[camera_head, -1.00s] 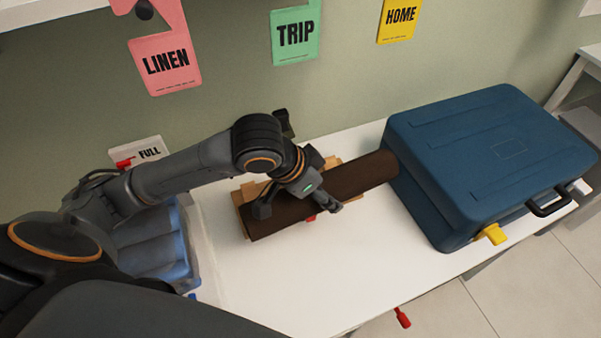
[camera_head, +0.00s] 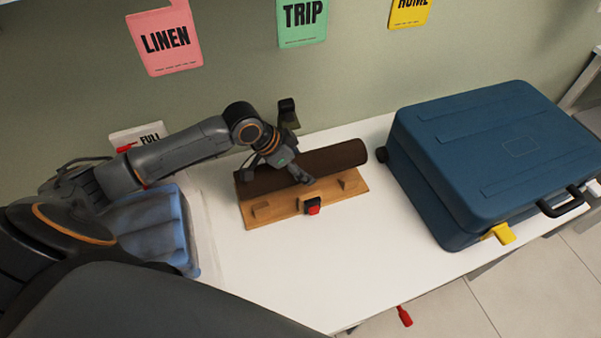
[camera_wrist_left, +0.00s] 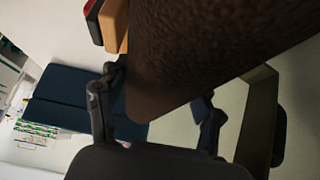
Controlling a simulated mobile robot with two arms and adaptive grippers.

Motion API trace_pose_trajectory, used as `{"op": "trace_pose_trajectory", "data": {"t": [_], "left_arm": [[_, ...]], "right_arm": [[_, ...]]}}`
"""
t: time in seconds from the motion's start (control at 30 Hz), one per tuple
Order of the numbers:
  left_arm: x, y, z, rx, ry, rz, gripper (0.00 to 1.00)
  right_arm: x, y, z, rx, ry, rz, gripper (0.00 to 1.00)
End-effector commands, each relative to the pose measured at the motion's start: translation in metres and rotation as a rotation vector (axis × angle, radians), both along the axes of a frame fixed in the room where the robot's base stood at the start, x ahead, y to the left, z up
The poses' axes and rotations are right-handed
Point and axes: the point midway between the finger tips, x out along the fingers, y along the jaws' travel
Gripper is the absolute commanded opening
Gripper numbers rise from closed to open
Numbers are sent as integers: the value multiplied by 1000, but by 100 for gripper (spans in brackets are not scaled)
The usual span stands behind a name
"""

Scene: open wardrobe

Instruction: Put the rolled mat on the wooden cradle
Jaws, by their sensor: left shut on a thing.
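The rolled mat (camera_head: 335,157) is a dark brown cylinder lying lengthwise over the back part of the wooden cradle (camera_head: 285,219). Its right end reaches past the cradle's edge. My left gripper (camera_head: 277,173) is shut around the mat left of its middle, from above. In the left wrist view the mat (camera_wrist_left: 200,50) fills the upper middle, between the fingers (camera_wrist_left: 155,120). The cradle's front strip shows, with small wooden blocks and a black-and-red part (camera_head: 312,206). I cannot tell whether the mat touches the cradle. My right gripper is not in view.
A blue suitcase (camera_head: 490,160) with a yellow tag stands to the right on the white table (camera_head: 350,240). The tabletop in front of the cradle is free. A wall stands behind.

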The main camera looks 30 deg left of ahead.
Motion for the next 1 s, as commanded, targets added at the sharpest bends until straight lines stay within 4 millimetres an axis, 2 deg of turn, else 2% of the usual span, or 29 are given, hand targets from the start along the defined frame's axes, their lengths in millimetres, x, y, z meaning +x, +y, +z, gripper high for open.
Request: {"op": "trace_pose_trajectory", "data": {"t": [0.27, 0.43, 0.77, 0.8, 0.83, 1.0], "left_arm": [[2, 3, -33, -1, 2, 1, 26], [2, 3, -34, 0, -1, 1, 26], [2, 3, -42, 0, 0, 1, 26], [1, 3, -43, 1, 2, 1, 70], [1, 3, -42, 0, 1, 1, 76], [2, 3, -42, 0, 1, 1, 76]], "right_arm": [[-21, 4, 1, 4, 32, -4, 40], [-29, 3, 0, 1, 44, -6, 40], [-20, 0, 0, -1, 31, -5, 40], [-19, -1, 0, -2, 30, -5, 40], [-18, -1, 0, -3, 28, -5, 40], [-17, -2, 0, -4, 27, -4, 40]]}}
